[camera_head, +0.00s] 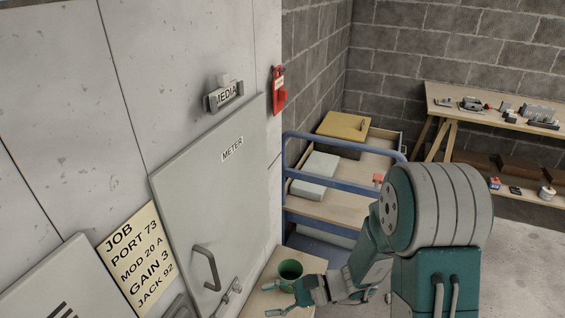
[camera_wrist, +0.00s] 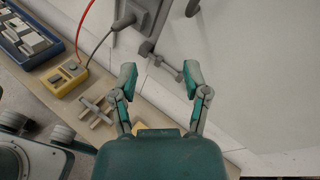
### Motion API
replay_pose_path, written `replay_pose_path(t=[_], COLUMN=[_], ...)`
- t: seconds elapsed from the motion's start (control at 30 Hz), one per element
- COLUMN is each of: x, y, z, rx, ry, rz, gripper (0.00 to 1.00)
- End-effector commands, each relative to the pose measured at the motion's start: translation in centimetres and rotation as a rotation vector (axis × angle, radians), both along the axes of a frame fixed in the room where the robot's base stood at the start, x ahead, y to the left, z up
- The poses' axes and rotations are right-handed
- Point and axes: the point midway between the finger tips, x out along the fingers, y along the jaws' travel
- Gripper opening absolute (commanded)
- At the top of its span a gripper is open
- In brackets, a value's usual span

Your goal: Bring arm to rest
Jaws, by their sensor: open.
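My gripper (camera_head: 272,299) is at the lower middle of the head view, in front of the grey wall and above a small wooden surface. In the wrist view my gripper (camera_wrist: 160,74) shows its two green-and-grey fingers spread apart with nothing between them. A small grey lever-like part (camera_wrist: 158,58) lies beyond the fingertips, close to the pale wall; I cannot tell the gap. My arm reaches in from the right, bent at a large grey-and-teal joint. A dark green cup (camera_head: 290,271) stands just behind the gripper in the head view.
A METER door (camera_head: 215,190) with a handle (camera_head: 206,267) is left of the gripper. A job note (camera_head: 134,258) is on the wall. A blue cart (camera_head: 300,215) and a workbench (camera_head: 480,118) stand behind. The wrist view shows a yellow device (camera_wrist: 64,78) and a blue-framed tray (camera_wrist: 52,50).

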Motion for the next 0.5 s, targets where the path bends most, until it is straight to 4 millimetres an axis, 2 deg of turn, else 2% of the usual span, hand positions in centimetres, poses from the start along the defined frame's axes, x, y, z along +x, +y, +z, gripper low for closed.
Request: replay_pose_path(t=[0.03,0.2,0.5], x=[-0.7,-3.2,-6.6], y=[-0.2,-1.5,-5.3], z=[1.3,3.9,7.4], rx=[-0.037,-0.183,-0.494], ry=[-0.053,-0.216,-0.528], rz=[0.046,0.2,0.413], gripper=[0.6,0.6,0.6])
